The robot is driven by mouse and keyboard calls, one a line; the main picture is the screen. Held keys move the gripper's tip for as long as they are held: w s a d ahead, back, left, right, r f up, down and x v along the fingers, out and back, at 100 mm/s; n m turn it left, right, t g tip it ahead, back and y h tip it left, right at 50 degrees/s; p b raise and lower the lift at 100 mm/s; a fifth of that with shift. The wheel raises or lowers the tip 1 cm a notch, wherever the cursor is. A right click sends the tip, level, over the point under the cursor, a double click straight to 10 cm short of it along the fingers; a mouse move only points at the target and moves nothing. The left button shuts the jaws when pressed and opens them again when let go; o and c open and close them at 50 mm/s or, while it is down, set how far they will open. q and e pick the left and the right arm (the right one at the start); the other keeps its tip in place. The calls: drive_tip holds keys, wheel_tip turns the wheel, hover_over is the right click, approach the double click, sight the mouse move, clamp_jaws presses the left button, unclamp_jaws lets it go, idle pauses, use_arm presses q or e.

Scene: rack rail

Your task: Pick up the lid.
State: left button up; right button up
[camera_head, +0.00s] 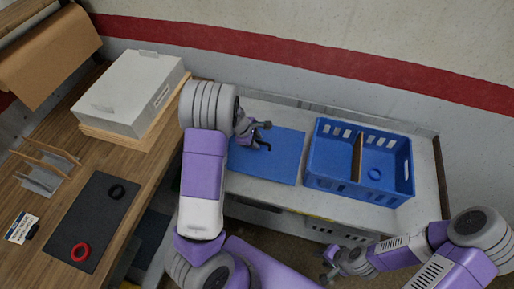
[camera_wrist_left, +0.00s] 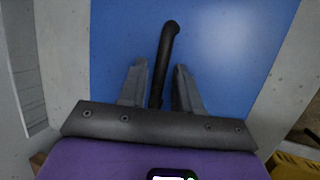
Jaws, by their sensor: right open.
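A white box (camera_head: 135,92) with a small handle on its light top stands on a wooden board at the left; the top looks like a lid, but I cannot tell whether it is separate. My left gripper (camera_head: 261,136) is far to the right of it, over a blue mat (camera_head: 282,157). My right gripper (camera_head: 329,272) is open and empty, low in front of the grey bench.
A blue crate (camera_head: 315,158) with a divider and a blue ring (camera_head: 375,173) inside stands right of the mat. A dark mat (camera_head: 90,220) on the wooden table bears a red ring (camera_head: 81,252) and a black ring (camera_head: 116,192).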

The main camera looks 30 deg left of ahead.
use_arm(q)
clamp_jaws()
idle(1.2)
